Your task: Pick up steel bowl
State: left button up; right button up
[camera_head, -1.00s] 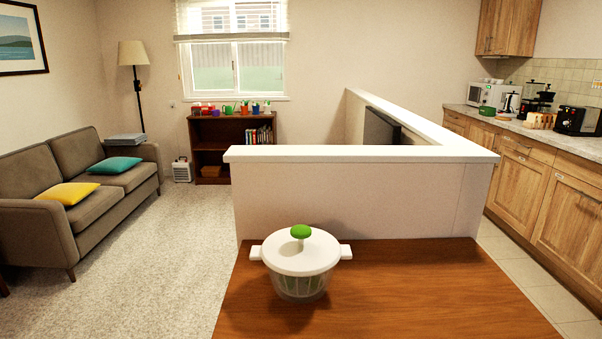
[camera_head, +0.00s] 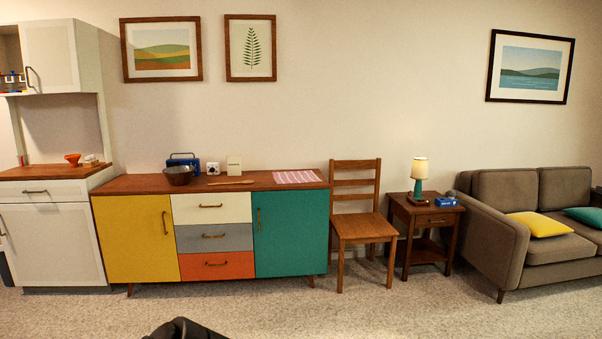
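A dark, round bowl (camera_head: 179,175), which looks like the steel bowl, sits upright on the left part of the wooden top of a low multicoloured sideboard (camera_head: 213,235). The sideboard stands against the wall across the carpet, well away from me. Neither of my grippers can be made out. A dark shape at the bottom edge may be part of my own body.
Next to the bowl are a blue radio (camera_head: 184,163), a small white clock (camera_head: 213,168), a cream box (camera_head: 234,165) and a striped cloth (camera_head: 297,177). A white hutch (camera_head: 52,240) stands left, a wooden chair (camera_head: 361,222) right. Carpet in front is clear.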

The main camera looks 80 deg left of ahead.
aim_at(181, 175)
jog(key=u, duration=2.8)
jog(key=i, duration=1.9)
jog(key=u, duration=0.35)
jog(key=i, duration=2)
jog(key=u, duration=1.05)
